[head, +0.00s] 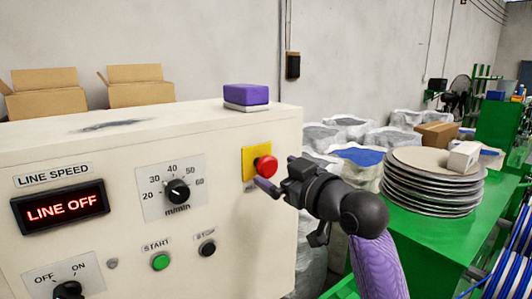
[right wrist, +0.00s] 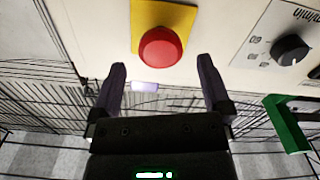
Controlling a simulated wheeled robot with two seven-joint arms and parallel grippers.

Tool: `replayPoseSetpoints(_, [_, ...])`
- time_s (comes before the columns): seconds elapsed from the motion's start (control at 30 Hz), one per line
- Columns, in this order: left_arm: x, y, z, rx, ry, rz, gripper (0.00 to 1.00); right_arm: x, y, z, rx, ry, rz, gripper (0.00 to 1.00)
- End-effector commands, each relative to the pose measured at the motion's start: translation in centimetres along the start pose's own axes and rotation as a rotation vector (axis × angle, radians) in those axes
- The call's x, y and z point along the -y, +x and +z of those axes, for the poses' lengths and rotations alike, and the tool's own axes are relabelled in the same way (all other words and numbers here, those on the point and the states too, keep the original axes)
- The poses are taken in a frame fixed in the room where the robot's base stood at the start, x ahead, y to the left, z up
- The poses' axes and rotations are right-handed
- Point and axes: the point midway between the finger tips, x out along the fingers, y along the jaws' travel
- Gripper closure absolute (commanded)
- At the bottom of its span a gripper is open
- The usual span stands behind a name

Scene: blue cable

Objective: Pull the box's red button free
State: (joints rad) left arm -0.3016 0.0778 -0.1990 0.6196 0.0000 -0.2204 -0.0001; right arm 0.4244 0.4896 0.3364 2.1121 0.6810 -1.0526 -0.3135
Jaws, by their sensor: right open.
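The control box (head: 110,215) is a cream panel filling the left of the head view. Its red button (head: 265,167) is a round mushroom head on a yellow plate (head: 249,155) near the panel's right edge. In the right wrist view the red button (right wrist: 161,48) sits on its yellow plate (right wrist: 172,14), beyond and between the fingertips. My right gripper (head: 272,183) is just right of and below the button, and in the right wrist view the gripper (right wrist: 161,75) is open and empty, apart from the button. My left gripper is not in view.
The box carries a LINE OFF display (head: 60,206), a speed knob (head: 177,191), a green START button (head: 160,262) and a black STOP button (head: 207,248). A purple block (head: 246,94) lies on top. Stacked discs (head: 430,190) stand on a green table (head: 435,250) at right.

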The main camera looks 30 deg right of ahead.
Motion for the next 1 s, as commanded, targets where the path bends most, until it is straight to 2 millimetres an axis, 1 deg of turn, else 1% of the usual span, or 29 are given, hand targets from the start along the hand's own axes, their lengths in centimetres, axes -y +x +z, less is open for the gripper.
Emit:
replayPoseSetpoints(0.03, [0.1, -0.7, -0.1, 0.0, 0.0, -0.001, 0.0, 0.0, 0.9, -0.3, 0.001, 0.003, -0.003, 0.01])
replayPoseSetpoints(0.1, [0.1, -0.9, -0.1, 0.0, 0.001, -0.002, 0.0, 0.0, 2.0, -0.2, 0.002, 0.002, -0.001, 0.01])
replayPoseSetpoints(0.2, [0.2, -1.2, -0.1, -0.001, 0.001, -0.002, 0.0, 0.0, 3.0, -0.1, 0.002, 0.001, -0.001, 0.01])
replayPoseSetpoints(0.3, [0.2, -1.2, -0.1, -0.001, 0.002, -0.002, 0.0, 0.1, 3.4, 0.0, 0.001, 0.0, -0.001, 0.01])
replayPoseSetpoints(0.5, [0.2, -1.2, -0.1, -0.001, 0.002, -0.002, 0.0, 0.1, 3.4, 0.1, 0.002, -0.001, -0.001, 0.01])
replayPoseSetpoints(0.53, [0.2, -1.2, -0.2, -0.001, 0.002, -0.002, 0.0, 0.1, 3.4, 0.1, 0.002, -0.001, -0.001, 0.05])
replayPoseSetpoints(0.57, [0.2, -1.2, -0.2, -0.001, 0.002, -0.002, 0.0, 0.1, 3.4, 0.1, 0.002, -0.001, -0.001, 0.11])
replayPoseSetpoints(0.6, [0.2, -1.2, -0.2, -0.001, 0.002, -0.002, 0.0, 0.1, 3.4, 0.1, 0.002, -0.001, -0.001, 0.2])
replayPoseSetpoints(0.77, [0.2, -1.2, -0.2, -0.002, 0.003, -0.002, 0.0, 0.1, 3.4, 0.1, 0.002, -0.001, -0.001, 0.54])
replayPoseSetpoints(0.8, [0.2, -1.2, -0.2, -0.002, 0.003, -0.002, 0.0, 0.1, 3.4, 0.1, 0.002, -0.001, -0.001, 0.62])
replayPoseSetpoints(0.87, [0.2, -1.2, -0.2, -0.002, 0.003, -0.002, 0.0, 0.1, 3.4, 0.1, 0.002, -0.001, -0.001, 0.75])
replayPoseSetpoints(0.9, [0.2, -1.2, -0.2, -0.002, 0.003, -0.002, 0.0, 0.1, 3.4, 0.1, 0.002, -0.001, -0.001, 0.83])
replayPoseSetpoints(0.97, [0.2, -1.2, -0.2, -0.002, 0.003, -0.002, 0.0, 0.1, 3.4, 0.1, 0.002, -0.001, -0.001, 0.96])
replayPoseSetpoints(1.0, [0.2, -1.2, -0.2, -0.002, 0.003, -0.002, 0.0, 0.1, 3.4, 0.1, 0.002, -0.001, -0.001, 1.0])
